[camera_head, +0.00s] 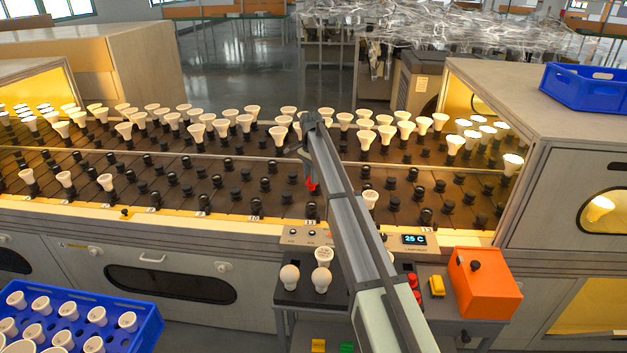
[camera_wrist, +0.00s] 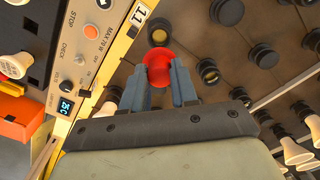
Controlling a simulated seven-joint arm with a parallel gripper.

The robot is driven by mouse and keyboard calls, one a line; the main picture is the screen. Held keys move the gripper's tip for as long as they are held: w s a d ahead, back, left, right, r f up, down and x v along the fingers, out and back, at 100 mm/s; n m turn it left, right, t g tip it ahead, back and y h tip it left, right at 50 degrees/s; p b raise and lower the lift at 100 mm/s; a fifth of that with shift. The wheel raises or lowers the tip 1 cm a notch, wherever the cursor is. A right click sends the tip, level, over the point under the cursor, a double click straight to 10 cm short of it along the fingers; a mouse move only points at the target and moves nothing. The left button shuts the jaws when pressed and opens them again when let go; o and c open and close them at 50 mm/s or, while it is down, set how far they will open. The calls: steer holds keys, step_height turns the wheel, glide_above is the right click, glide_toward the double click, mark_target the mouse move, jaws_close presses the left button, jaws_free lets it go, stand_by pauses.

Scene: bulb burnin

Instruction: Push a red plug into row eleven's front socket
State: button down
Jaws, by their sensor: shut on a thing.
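My gripper (camera_wrist: 158,82) is shut on a red plug (camera_wrist: 159,66), which sits between its two grey fingertips. In the head view the red plug (camera_head: 311,184) shows beside my arm, above the front part of the conveyor bed. A dark round socket (camera_wrist: 158,37) lies just past the plug in the wrist view, near the rail label "11" (camera_wrist: 138,16). It looks empty, and the plug appears apart from it. In the head view a front-row socket (camera_head: 311,211) stands below the plug. The plug's lower end is hidden.
Other dark sockets (camera_wrist: 208,71) stand close by. White bulbs (camera_head: 370,199) fill some sockets, mostly the back rows. A control panel with a "25 C" display (camera_head: 414,239), an orange box (camera_head: 484,287) and spare red plugs (camera_head: 414,282) are at the front right.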

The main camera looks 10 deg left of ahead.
mark_target(311, 185)
steer(key=shift+f, duration=2.4)
steer(key=shift+f, duration=2)
steer(key=c, duration=0.8)
jaws_free()
steer(key=shift+r, duration=0.1)
step_height(311, 185, up, 14)
steer(key=shift+f, duration=0.2)
